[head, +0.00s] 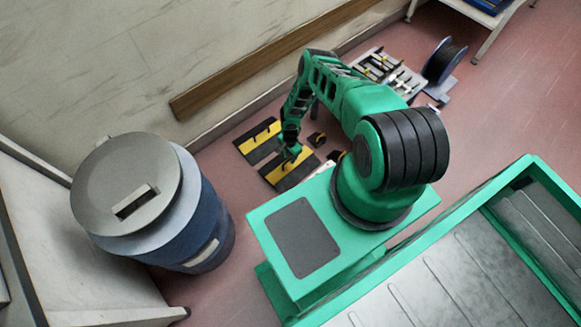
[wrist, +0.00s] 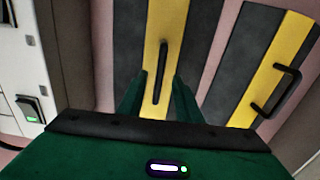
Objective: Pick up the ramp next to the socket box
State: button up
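Two flat dark ramps with yellow stripes and black bar handles lie on the floor. The nearer ramp (head: 295,175) is under my gripper (head: 290,153) in the head view. In the wrist view this ramp (wrist: 205,45) fills the middle, its handle upright in the picture. My gripper (wrist: 157,92) is open, its two green fingers apart on either side of the handle, with a gap to each. I cannot tell how far above the floor the fingertips are. A white box with a green switch (wrist: 30,108), possibly the socket box, is left of this ramp.
The second ramp (head: 250,142) lies beside the first, and right of it in the wrist view (wrist: 270,70). A blue drum with a grey lid (head: 125,185) stands left. A cable reel (head: 444,62) and a tool tray (head: 408,82) are behind my arm.

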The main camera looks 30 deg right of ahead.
grip_shut()
jog(key=shift+w, duration=0.2)
dwell(1.2)
